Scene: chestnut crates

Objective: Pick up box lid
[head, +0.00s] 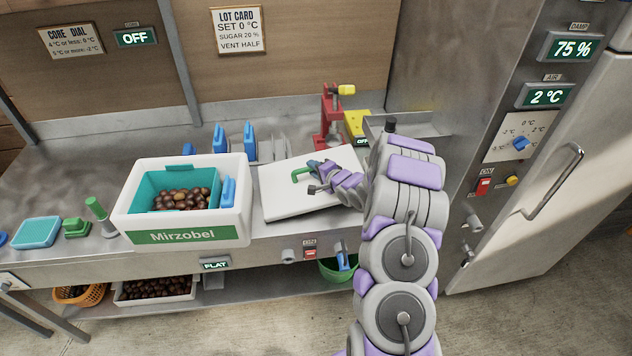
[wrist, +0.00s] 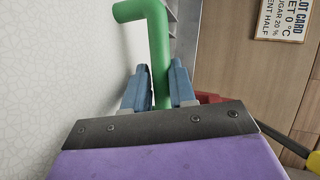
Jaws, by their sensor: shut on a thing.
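The box lid (head: 285,203) is a white slab with a green bent handle (head: 298,174). In the head view it lies to the right of the white box labelled Mirzobel (head: 123,205); whether it rests flat on the counter or is tilted up is hard to tell. My gripper (head: 313,176) is at the handle. In the wrist view its blue fingers (wrist: 159,85) sit on both sides of the green handle (wrist: 158,40), and the lid's pale surface (wrist: 60,70) fills the left side. My arm hides the lid's right part.
The open box holds a teal liner with chestnuts (head: 182,199) and a blue scoop-like piece. A red press (head: 328,115) and yellow device (head: 356,123) stand behind the lid. A steel cabinet (head: 460,60) rises at right. Green and teal items lie at left.

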